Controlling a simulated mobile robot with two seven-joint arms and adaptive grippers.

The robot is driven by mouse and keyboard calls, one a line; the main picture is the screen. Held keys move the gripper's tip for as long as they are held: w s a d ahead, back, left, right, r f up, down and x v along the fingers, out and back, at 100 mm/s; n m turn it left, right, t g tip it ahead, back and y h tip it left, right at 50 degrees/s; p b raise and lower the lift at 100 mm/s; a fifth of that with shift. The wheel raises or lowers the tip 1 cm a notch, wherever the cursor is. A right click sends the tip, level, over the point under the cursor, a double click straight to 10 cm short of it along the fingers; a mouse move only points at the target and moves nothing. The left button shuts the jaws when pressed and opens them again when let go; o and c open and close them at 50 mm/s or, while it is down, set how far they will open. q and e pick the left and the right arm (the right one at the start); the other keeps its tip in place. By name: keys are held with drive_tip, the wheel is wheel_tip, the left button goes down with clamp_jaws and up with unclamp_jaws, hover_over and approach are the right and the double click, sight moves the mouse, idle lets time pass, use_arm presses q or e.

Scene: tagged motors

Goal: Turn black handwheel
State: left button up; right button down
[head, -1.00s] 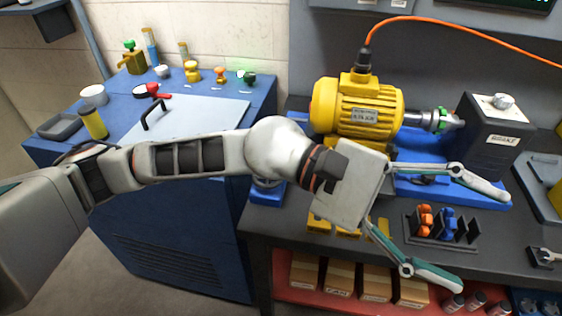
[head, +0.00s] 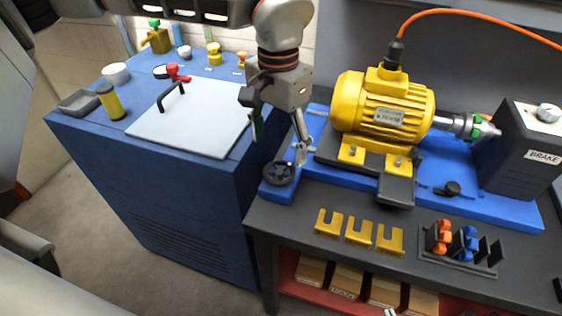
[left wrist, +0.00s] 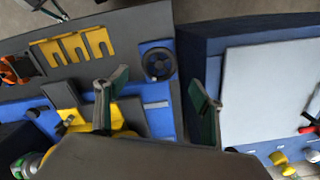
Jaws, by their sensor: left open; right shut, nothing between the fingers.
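The black handwheel (head: 279,173) is a small spoked wheel on the left end of the blue motor base, near the workbench's left corner. It also shows in the left wrist view (left wrist: 158,62). My left gripper (head: 280,146) is open and points down just above and behind the wheel, its fingers spread to either side. In the left wrist view the fingers (left wrist: 160,80) flank the wheel, apart from it, with nothing between them. Of my right gripper only the tips (head: 391,312) show at the bottom edge, away from the wheel.
The yellow motor (head: 382,105) stands right of the wheel, coupled to the brake box (head: 520,150). Yellow forked shims (head: 358,231) and a rack of orange and blue parts (head: 458,248) lie in front. A blue cabinet (head: 190,190) stands close on the left, with a red-knobbed valve (head: 178,73).

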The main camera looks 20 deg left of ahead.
sight(279, 170)
use_arm(q)
wheel_tip(279, 170, down, 6)
drive_tip(key=shift+f, duration=0.2)
drive_tip(key=c, duration=1.1)
